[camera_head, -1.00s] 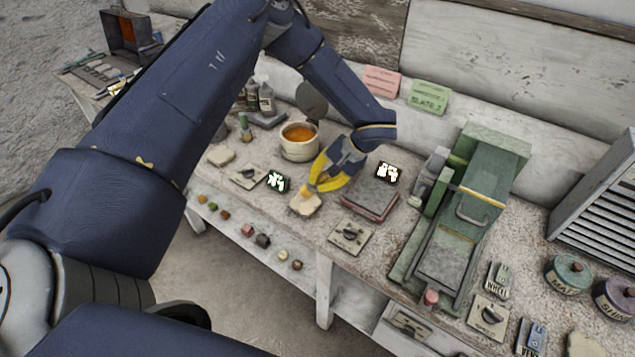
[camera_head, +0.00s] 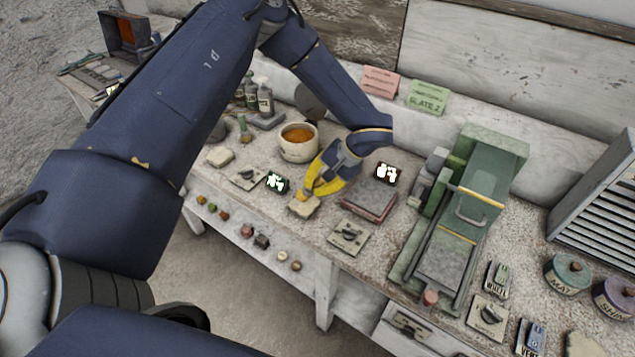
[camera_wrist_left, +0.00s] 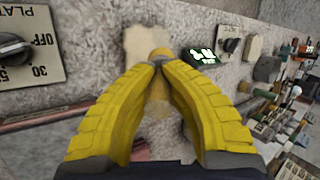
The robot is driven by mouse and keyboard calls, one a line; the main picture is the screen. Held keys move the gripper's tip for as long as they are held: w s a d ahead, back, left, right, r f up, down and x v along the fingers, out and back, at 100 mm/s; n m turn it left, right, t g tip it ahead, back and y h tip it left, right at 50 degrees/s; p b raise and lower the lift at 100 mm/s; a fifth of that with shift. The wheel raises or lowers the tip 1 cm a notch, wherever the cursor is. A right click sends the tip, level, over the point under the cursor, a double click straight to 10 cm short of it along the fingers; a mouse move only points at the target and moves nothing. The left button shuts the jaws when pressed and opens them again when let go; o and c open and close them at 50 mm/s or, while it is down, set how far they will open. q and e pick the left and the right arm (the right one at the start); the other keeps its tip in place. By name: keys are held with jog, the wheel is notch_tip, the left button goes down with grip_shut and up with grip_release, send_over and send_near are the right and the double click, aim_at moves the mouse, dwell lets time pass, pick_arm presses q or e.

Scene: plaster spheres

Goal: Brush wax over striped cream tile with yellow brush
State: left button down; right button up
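My left gripper (camera_head: 309,191) has yellow fingers and points down over a small cream tile (camera_head: 303,209) on the bench. In the left wrist view, the fingertips (camera_wrist_left: 157,66) are closed around the yellow-tan brush (camera_wrist_left: 158,53), whose end overlaps the cream tile (camera_wrist_left: 143,37). The brush is mostly hidden by the fingers, and I cannot tell whether it touches the tile. The tile's stripes are too small to make out. A cream pot (camera_head: 298,152) of orange wax stands behind the gripper. My right gripper is not in view.
A dark-red flat block (camera_head: 369,203) lies right of the tile. Dial plates (camera_head: 348,237) and a lit display (camera_head: 277,182) are close by. A green machine (camera_head: 450,230) stands to the right. Another cream tile (camera_head: 220,156) lies to the left. Small pieces line the lower front ledge.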

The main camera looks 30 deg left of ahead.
pick_arm(q)
jog(key=shift+s, duration=0.5)
jog(key=shift+w+d, duration=0.15)
jog(key=shift+w, duration=1.7)
jog(key=shift+s+r, duration=0.1)
jog(key=shift+s+r, duration=0.6)
jog(key=shift+s, duration=0.25)
jog(key=shift+s+a+f, duration=0.15)
jog(key=shift+s+f, duration=0.2)
jog(key=shift+s, duration=0.4)
jog(key=shift+s+a+f, duration=0.15)
jog(key=shift+s+f, duration=0.15)
jog(key=shift+s, duration=0.45)
jog(key=shift+f, duration=0.1)
